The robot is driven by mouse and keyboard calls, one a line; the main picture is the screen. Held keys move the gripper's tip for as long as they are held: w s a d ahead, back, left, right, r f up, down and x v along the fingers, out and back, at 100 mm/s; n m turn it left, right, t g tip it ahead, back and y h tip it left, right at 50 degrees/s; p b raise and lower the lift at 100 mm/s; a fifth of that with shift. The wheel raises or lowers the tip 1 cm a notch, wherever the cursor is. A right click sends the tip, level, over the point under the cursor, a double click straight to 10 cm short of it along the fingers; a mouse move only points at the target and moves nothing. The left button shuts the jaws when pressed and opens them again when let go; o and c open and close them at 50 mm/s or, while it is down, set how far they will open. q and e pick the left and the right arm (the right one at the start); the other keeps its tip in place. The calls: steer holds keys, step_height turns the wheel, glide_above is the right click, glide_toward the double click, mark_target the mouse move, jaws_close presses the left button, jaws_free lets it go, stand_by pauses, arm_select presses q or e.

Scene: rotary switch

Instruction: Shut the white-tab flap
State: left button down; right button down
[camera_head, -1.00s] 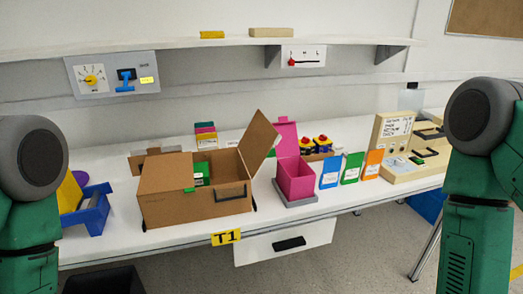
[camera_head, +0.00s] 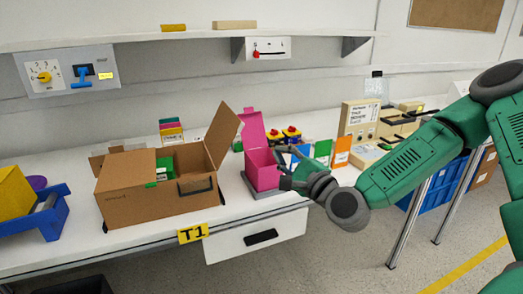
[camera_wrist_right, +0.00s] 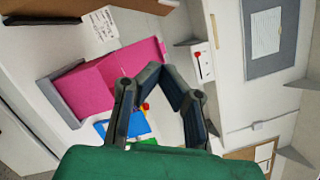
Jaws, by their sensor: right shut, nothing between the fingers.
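The cardboard box (camera_head: 130,202) stands on the bench with its right flap (camera_head: 222,133) raised and leaning outward. I cannot make out a white tab on any flap. My right gripper (camera_head: 284,166) is shut and empty, in front of the pink box's right side in the head view. In the right wrist view, the gripper (camera_wrist_right: 163,78) appears beside the pink box (camera_wrist_right: 82,90). My left gripper is not in view.
Blue, green (camera_head: 322,152) and orange (camera_head: 342,152) cards stand right of the pink box, near red-topped buttons (camera_head: 291,133). A blue bin (camera_head: 38,222) is at the left. A switch panel (camera_head: 70,72) and slider panel (camera_head: 268,49) are on the wall.

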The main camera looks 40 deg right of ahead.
steer(key=w+a+r, duration=0.3)
steer(key=w, duration=0.6)
steer(key=shift+d, duration=0.1)
